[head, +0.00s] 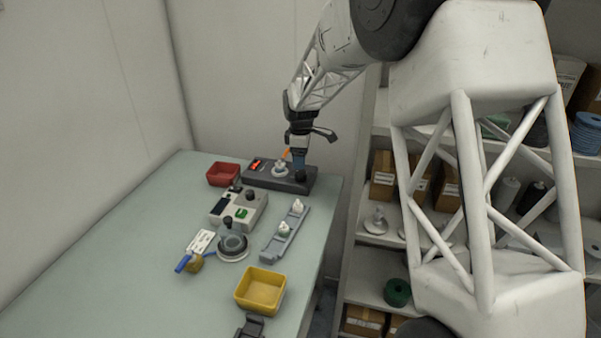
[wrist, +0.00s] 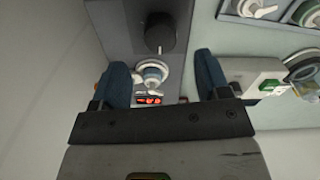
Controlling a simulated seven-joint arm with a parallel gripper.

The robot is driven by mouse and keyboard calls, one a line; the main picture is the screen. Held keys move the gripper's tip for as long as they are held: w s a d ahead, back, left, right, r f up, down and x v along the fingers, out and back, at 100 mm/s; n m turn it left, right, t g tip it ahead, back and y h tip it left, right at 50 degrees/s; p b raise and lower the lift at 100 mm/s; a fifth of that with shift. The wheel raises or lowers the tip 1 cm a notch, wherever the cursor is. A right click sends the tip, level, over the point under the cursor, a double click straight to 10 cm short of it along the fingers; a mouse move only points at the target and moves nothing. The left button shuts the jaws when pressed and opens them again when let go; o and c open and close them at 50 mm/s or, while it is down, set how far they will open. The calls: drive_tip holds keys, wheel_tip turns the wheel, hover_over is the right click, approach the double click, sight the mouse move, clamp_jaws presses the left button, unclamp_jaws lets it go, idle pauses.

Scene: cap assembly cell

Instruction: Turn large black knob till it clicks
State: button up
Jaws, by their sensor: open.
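The large black knob (wrist: 161,32) stands on the dark grey console, at the top of the wrist view, with a pale index line on its lower side. In the head view the knob (head: 300,175) is at the right end of the console (head: 252,177), close below my gripper (head: 298,163). In the wrist view my gripper (wrist: 161,66) is open, its two blue fingers wide apart. The knob lies beyond the fingertips in the picture, with nothing seen between the fingers touching them. A white round fitting (wrist: 153,74) and a lit red display (wrist: 148,100) are also on the console.
A red bin (head: 222,175) stands left of the console. In front are a pale box with a green button (head: 241,211), a grey rail with white parts (head: 270,253), a round dark device (head: 233,246) and a yellow bin (head: 260,292). The table's left side is clear.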

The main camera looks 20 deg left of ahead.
sight(301, 171)
drive_tip(key=shift+f, duration=3.1)
drive_tip(key=c, duration=0.9)
